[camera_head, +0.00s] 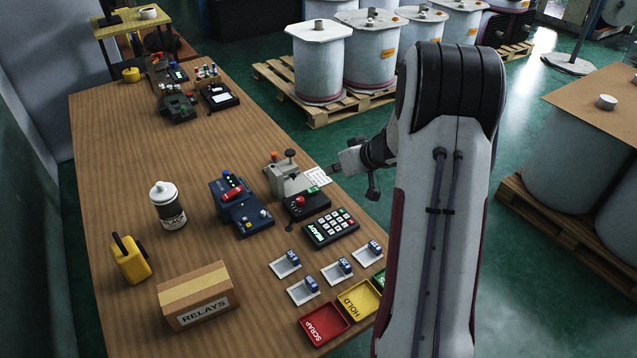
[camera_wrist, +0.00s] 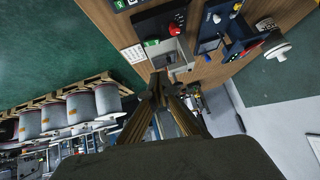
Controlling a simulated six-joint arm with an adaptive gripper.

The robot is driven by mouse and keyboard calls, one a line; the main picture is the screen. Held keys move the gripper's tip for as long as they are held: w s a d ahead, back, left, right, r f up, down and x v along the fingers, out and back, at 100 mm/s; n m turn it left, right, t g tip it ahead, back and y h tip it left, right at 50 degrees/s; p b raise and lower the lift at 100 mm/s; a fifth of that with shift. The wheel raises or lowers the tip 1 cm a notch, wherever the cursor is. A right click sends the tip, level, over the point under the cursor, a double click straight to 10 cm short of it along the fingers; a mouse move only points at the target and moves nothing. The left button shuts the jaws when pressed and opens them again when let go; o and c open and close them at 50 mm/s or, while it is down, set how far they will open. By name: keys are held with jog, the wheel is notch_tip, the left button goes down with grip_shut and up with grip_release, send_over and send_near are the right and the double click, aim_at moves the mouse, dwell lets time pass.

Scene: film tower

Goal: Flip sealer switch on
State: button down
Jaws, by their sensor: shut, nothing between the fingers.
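A grey bench machine (camera_head: 284,178) with an orange knob and a dark knob stands near the table's right edge. A black box (camera_head: 306,206) with a red knob and a green part sits in front of it. A dark blue unit (camera_head: 240,214) with a red lever lies to the left. I cannot read which is the sealer, nor see a switch position. My gripper (camera_head: 332,171) is shut and empty, just right of the grey machine. In the wrist view my gripper (camera_wrist: 159,78) points towards the grey machine (camera_wrist: 172,56), with the black box (camera_wrist: 160,22) beyond.
A keypad (camera_head: 330,228), several small white trays and the red SCRAP tray (camera_head: 323,323) lie nearer the front. A RELAYS carton (camera_head: 198,296), a yellow tool (camera_head: 131,259) and a white-topped canister (camera_head: 168,205) stand on the left. Large drums (camera_head: 318,65) stand beyond the table.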

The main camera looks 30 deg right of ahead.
jog(key=shift+w+f, duration=0.1)
send_over(308, 190)
jog(key=s+d, duration=0.1)
jog(key=s, duration=0.1)
jog(key=f, duration=0.8)
jog(key=shift+s+f, duration=0.1)
jog(key=shift+s, duration=0.1)
jog(key=shift+a+f, duration=0.2)
jog(key=shift+f, duration=1.05)
jog(key=shift+a+f, duration=0.1)
jog(key=shift+f, duration=0.2)
jog(key=shift+d, duration=0.2)
